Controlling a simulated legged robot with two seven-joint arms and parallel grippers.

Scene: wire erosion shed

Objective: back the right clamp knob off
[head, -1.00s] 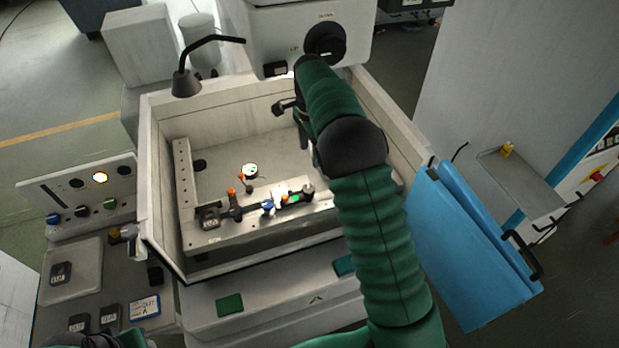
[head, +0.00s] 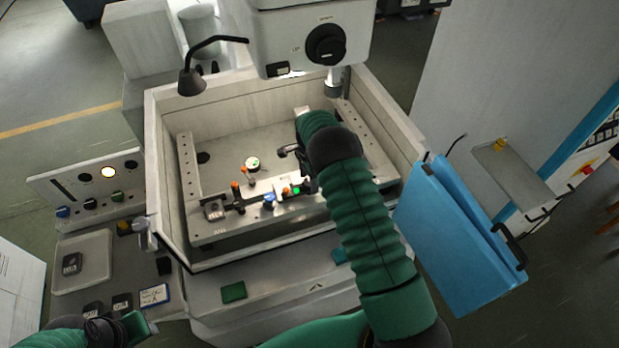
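A pale bar with clamps (head: 215,232) lies across the front of the work tank. The right clamp knob, dark in the earlier frame near the bar's right end, is now largely covered by my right gripper (head: 305,182). A dark left clamp (head: 238,205) with an orange top stands further left.
The tank wall (head: 408,140) surrounds the work area. The machine head (head: 290,40) hangs over the back and a black lamp (head: 191,83) over the left. A blue knob (head: 268,201) stands near the clamps. A blue door (head: 455,240) hangs at the right.

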